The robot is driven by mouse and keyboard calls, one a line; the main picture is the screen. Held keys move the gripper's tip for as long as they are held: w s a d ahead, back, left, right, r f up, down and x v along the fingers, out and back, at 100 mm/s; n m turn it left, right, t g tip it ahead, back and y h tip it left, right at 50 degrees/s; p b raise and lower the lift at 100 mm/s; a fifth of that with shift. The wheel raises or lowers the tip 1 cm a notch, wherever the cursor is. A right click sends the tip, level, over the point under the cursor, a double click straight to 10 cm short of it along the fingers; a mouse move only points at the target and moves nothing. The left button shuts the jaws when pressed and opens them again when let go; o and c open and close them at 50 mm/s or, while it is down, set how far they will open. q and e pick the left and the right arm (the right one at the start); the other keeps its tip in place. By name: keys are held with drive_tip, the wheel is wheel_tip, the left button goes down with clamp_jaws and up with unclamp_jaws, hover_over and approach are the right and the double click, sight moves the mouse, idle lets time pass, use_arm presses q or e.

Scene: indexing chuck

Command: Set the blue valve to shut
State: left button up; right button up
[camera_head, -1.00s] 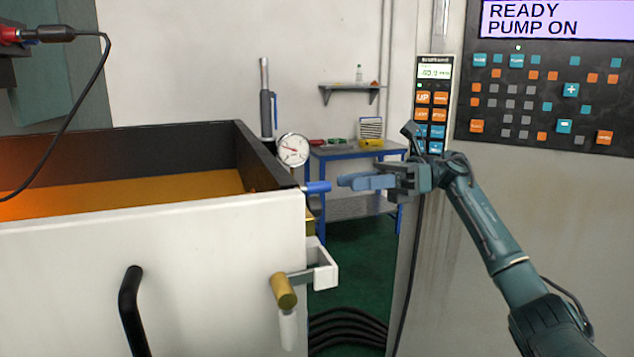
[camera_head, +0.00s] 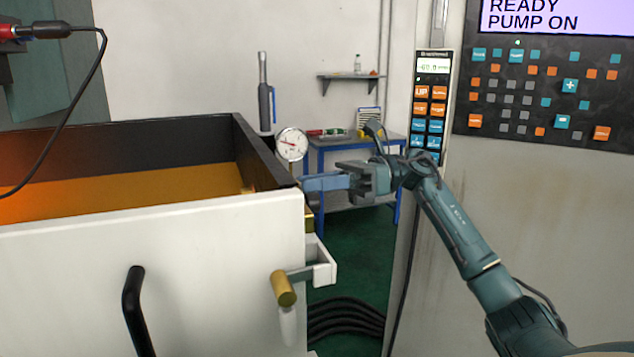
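The blue valve handle is at the right end of the tank, beside the gauge (camera_head: 292,144). My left gripper is not in view.
The open tank's white front (camera_head: 210,265) fills the lower left. A white bracket with a brass knob (camera_head: 284,289) sticks out below the gripper. A control pendant (camera_head: 432,105) hangs behind my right arm. A blue bench (camera_head: 350,143) stands behind.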

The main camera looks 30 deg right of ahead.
clamp_jaws()
